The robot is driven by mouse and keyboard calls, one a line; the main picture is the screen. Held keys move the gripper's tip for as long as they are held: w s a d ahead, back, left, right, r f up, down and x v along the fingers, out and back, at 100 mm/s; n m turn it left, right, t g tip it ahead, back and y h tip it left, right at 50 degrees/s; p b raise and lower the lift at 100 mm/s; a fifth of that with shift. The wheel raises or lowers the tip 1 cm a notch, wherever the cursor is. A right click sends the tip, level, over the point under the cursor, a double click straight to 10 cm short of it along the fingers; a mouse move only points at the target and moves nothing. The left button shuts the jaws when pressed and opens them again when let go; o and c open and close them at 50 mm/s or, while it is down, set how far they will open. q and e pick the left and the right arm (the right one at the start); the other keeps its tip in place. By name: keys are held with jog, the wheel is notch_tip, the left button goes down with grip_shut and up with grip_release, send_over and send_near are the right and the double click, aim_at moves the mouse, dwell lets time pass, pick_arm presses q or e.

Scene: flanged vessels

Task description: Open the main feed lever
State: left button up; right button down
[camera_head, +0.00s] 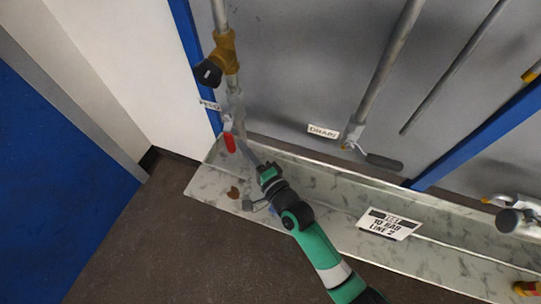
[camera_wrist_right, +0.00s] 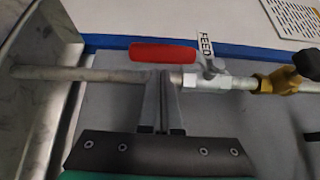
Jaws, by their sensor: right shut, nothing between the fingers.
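The feed lever has a red handle (camera_head: 229,142) that hangs beside the lower end of the left pipe, near the FEED label (camera_head: 210,106). In the right wrist view the red handle (camera_wrist_right: 163,53) lies roughly parallel to the pipe (camera_wrist_right: 95,74), joined to a silver valve body (camera_wrist_right: 205,79). My right gripper (camera_head: 245,148) is beside the red handle, just to its right. In the right wrist view its fingers (camera_wrist_right: 161,76) are shut and empty, with tips just below the handle. I cannot tell whether they touch it. My left gripper is out of view.
A yellow fitting with a black knob (camera_head: 208,72) sits higher on the same pipe. A DRAIN valve with a dark handle (camera_head: 384,162) is to the right. A metal trough (camera_head: 330,185) with a sign (camera_head: 389,224) runs below. Blue posts frame the panel.

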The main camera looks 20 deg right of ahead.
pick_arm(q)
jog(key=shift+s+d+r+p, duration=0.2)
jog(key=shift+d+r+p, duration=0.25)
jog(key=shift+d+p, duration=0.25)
pick_arm(e)
jog(key=d+v, duration=0.2)
jog(key=v, duration=1)
jog(key=shift+w+d+r, duration=0.1)
